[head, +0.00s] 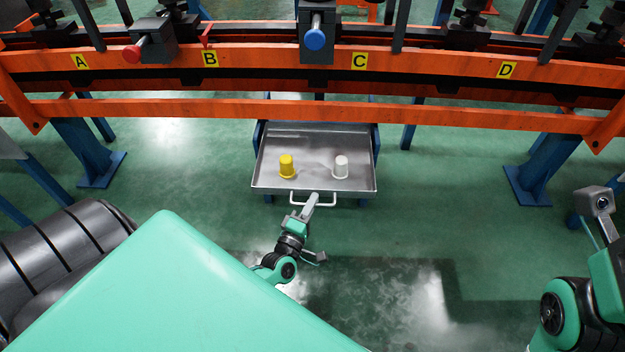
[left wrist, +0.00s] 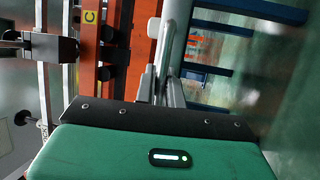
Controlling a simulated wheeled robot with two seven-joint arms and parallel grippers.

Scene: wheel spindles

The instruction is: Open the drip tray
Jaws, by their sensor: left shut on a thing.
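The drip tray (head: 315,184) is a shallow grey metal tray on a blue frame, low under the orange rail. Its inside shows from above. A pale bar handle (head: 326,204) runs along its front edge. My left gripper (head: 312,199) is at the front of the tray, shut on the handle; the fingers cover part of it. In the left wrist view the fingers (left wrist: 155,84) are close together around the pale handle bar (left wrist: 170,50). My right arm shows at the right edge of the head view, but no right fingers can be made out.
A yellow cup (head: 287,166) and a white cup (head: 341,167) stand upright in the tray. Orange rails (head: 450,118) with yellow letter labels cross above. Blue legs (head: 530,182) stand at both sides. The green floor (head: 440,225) before the tray is clear. Dark cylinders (head: 60,250) lie at left.

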